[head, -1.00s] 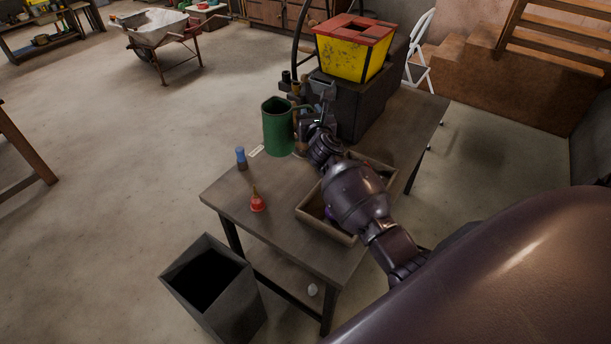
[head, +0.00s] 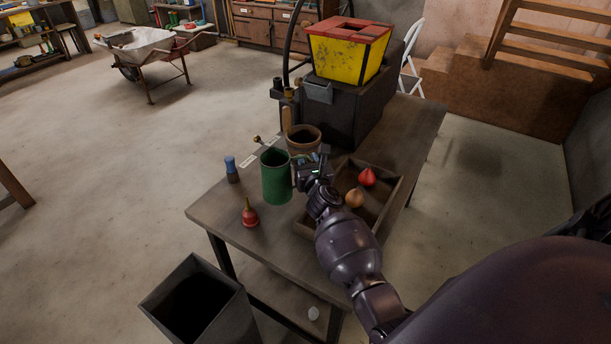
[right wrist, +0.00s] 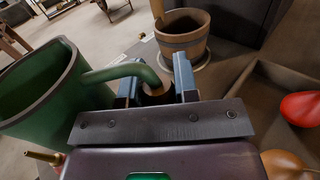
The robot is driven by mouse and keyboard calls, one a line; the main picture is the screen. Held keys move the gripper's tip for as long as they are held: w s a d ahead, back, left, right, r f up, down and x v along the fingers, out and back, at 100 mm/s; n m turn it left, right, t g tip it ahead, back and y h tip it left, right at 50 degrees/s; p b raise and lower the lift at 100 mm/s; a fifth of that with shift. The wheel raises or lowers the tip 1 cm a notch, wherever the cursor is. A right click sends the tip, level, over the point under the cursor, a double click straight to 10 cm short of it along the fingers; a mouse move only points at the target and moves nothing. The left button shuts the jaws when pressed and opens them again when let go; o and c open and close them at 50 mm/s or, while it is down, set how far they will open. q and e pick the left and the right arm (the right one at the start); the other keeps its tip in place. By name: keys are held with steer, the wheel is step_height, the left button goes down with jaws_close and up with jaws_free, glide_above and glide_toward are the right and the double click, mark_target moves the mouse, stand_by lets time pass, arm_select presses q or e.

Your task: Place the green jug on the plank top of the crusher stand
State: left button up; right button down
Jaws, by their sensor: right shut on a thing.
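The green jug (head: 276,178) is upright near the left side of the wooden plank top (head: 325,255) of the stand. My right gripper (head: 303,172) is at the jug's right side, shut on its handle. In the right wrist view the jug (right wrist: 45,95) is at the left, its curved green handle (right wrist: 128,72) running between the fingers (right wrist: 155,85). The jug's base is close to the planks; I cannot tell whether it touches. The crusher (head: 345,75), with its yellow hopper and red rim, stands at the back of the top. My left gripper is not in view.
A brown pot (head: 304,138) stands behind the jug. A wooden tray (head: 382,205) with a red and a tan item lies right of it. A blue-capped bottle (head: 232,170) and a red oiler (head: 250,213) stand left and front. A dark bin (head: 200,300) stands on the floor.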

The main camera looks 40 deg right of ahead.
step_height(320, 180, down, 5)
steer(key=b, duration=0.2)
steer(key=shift+r+b, duration=0.2)
steer(key=shift+b, duration=0.15)
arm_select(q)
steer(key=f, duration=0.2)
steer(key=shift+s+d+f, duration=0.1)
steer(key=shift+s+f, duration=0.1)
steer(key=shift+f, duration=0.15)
arm_select(e)
steer(key=c, duration=0.9)
jaws_free()
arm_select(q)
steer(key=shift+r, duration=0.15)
arm_select(e)
steer(key=shift+o, duration=0.2)
steer(key=shift+r, duration=0.2)
